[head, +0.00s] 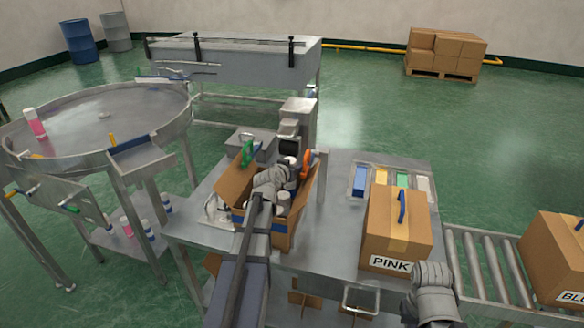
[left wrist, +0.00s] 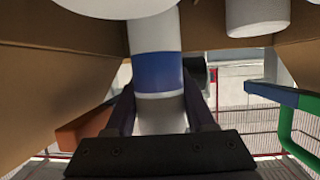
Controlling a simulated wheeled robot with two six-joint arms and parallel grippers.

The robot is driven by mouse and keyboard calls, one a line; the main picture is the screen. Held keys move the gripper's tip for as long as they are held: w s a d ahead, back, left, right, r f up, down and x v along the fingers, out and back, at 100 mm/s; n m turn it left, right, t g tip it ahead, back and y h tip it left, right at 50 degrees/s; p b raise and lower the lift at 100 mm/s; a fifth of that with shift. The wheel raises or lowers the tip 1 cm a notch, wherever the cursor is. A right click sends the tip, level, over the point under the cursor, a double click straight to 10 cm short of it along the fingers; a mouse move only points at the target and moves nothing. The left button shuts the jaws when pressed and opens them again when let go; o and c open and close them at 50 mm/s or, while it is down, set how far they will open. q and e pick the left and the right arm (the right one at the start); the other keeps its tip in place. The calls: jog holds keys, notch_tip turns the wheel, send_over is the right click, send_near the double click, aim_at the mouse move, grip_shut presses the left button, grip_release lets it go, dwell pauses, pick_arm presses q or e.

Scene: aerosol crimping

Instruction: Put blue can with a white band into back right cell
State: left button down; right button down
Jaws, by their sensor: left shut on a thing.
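The open cardboard box (head: 283,241) stands on the metal table with several white-topped cans (head: 283,198) in it. My left gripper (head: 287,172) is over the back part of the box. In the left wrist view my left gripper (left wrist: 160,112) is shut on a blue and white can (left wrist: 155,68), upright between the cardboard walls. Whether the can rests on the box floor is hidden, and the cell edges are mostly hidden by my arm. My right gripper (head: 434,277) is at the front right, away from the box; its fingers are not clear.
A green handle (head: 247,153) and an orange handle (head: 306,164) stand close behind the box. A closed box marked PINK (head: 392,240) is to the right, beside a roller conveyor (head: 485,260). A round turntable (head: 95,115) with a pink can (head: 35,123) is at left.

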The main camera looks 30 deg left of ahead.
pick_arm(q)
jog(key=shift+c, duration=0.8)
grip_release()
jog(key=shift+s, duration=0.1)
jog(key=p+v, duration=0.3)
jog(key=v, duration=0.4)
jog(key=shift+s+r, duration=0.2)
jog(key=shift+s, duration=0.05)
